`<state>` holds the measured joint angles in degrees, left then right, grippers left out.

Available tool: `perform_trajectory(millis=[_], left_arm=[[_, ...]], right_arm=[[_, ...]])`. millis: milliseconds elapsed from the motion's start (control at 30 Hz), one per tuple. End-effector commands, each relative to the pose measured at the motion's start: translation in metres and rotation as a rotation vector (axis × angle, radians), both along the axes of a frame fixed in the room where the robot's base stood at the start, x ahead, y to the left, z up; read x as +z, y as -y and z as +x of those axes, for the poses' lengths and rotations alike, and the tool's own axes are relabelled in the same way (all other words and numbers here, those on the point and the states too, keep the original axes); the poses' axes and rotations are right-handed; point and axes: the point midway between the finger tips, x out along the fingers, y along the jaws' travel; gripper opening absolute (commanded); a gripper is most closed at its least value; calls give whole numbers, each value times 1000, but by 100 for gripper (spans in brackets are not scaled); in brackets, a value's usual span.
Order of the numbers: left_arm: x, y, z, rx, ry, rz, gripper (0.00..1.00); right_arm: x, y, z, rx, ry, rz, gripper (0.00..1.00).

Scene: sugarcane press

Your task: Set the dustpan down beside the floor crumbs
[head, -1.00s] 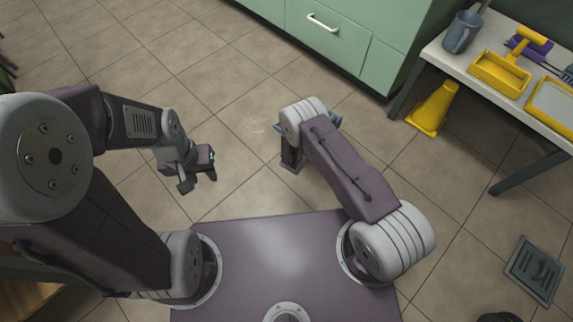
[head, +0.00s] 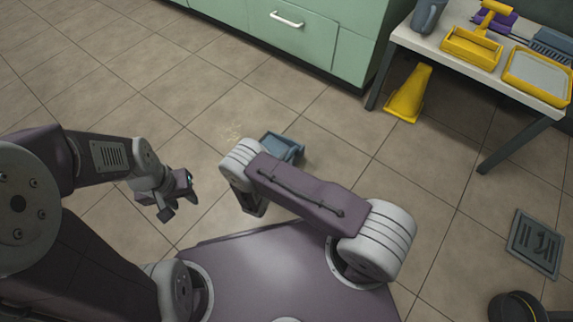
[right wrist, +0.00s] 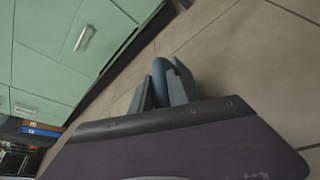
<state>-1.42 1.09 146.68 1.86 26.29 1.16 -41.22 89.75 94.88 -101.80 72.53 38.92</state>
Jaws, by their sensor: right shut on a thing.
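The blue-grey dustpan (head: 283,146) shows past my right forearm in the head view, low over or on the floor; I cannot tell if it touches. The pale crumbs (head: 233,132) lie on the tiles just left of it. In the right wrist view my right gripper (right wrist: 167,90) is shut on the dustpan's blue-grey handle (right wrist: 160,70). In the head view this gripper is hidden behind the forearm. My left gripper (head: 179,196) is open and empty, above the floor to the near left of the crumbs.
Green cabinets (head: 330,50) stand at the back. A yellow cone (head: 408,97) is beside a table (head: 470,78) holding a mug (head: 428,15), a yellow scoop (head: 473,46) and a yellow tray (head: 538,78). A floor grate (head: 535,243) lies at right. Tiles at left are clear.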

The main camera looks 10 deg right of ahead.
Motion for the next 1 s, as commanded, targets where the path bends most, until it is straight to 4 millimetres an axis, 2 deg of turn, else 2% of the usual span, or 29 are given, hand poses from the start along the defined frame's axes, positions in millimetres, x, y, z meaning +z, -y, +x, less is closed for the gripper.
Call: perform_trajectory(millis=[233,533,567,600,633,1000], left_arm=[[-42,0,0,0,0,0,36],[-38,0,0,0,0,0,36],[-38,0,0,0,0,0,36],[-37,0,0,0,0,0,36],[-37,0,0,0,0,0,36],[-34,0,0,0,0,0,36]], right_arm=[[-44,0,1,0,1,1,0],[-41,0,1,0,1,1,0],[-41,0,1,1,-1,1,26],[-40,0,1,1,-1,1,37],[-40,0,1,1,-1,1,42],[-36,-2,1,0,1,1,42]])
